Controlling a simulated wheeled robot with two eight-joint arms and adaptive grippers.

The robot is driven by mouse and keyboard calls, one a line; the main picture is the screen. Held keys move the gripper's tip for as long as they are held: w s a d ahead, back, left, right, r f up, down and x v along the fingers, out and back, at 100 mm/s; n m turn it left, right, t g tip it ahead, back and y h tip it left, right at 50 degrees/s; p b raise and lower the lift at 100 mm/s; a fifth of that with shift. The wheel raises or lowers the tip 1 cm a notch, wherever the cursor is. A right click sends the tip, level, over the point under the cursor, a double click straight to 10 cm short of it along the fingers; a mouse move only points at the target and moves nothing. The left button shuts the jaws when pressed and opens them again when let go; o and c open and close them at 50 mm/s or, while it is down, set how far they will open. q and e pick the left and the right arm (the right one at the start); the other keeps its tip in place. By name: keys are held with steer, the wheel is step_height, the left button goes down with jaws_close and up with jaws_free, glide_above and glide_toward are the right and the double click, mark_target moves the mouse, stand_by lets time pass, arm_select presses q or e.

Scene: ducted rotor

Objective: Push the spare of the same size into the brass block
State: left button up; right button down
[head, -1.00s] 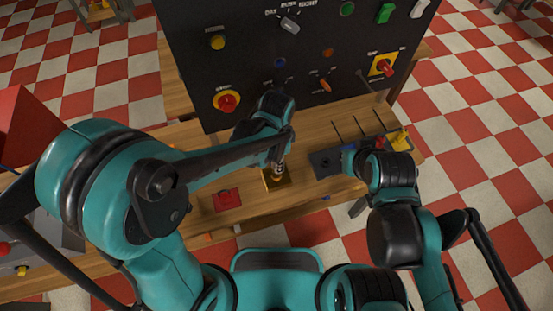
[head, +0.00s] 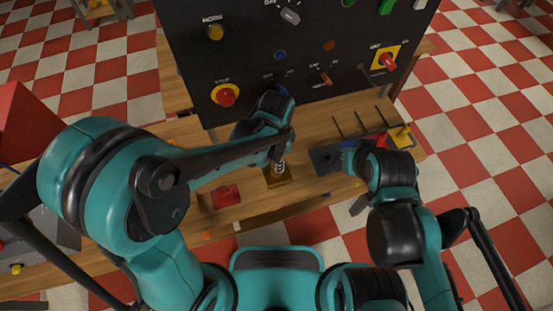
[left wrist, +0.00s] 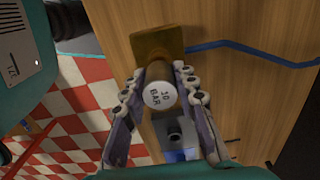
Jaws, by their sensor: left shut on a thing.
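The spare is a short cylinder with a white end marked "10 BAR" (left wrist: 159,95). My left gripper (left wrist: 160,92) is shut on it, one finger on each side. In the head view the spare (head: 280,166) shows as a small pale piece below the left gripper (head: 279,157). The brass block (head: 277,180) lies on the bench at its lower end; it also shows in the left wrist view (left wrist: 157,41). The spare lines up with the block, but I cannot tell how deep it sits. My right gripper (head: 350,152) is beside the dark plate; its fingers are unclear.
A dark plate (head: 324,160) lies right of the brass block. A red piece (head: 226,196) lies to its left. A black control panel (head: 300,60) with knobs and buttons stands behind. A yellow piece (head: 402,137) is at the bench's right end.

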arm_select(q)
steer(key=shift+f, duration=0.3)
steer(key=shift+f+b, duration=1.1)
steer(key=shift+b, duration=0.15)
steer(key=shift+f, duration=0.1)
steer(key=o, duration=1.2)
